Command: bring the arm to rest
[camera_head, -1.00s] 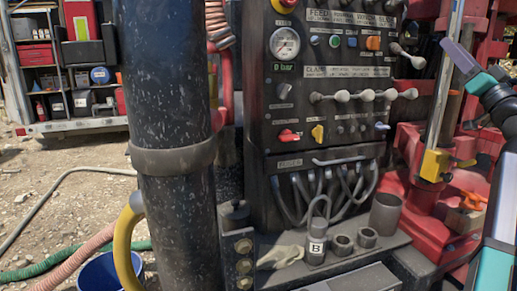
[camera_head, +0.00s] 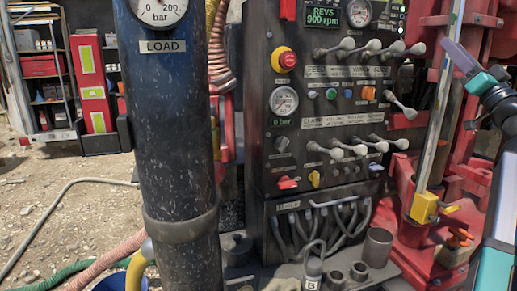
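My arm comes in at the right edge, with white and teal links and a black joint. Its far end, with a teal part and a grey-purple tip, points up and left; I take this tip for my gripper (camera_head: 460,55). It shows from the side, in front of the red frame right of the control panel (camera_head: 318,125). I see nothing held at the tip. I cannot make out two separate fingers.
A thick black column (camera_head: 172,125) with a load gauge (camera_head: 158,8) stands left of the panel. The panel has several levers, knobs and cables. A red rig frame (camera_head: 430,240) with a yellow clamp (camera_head: 424,208) stands right. Hoses lie on the left ground.

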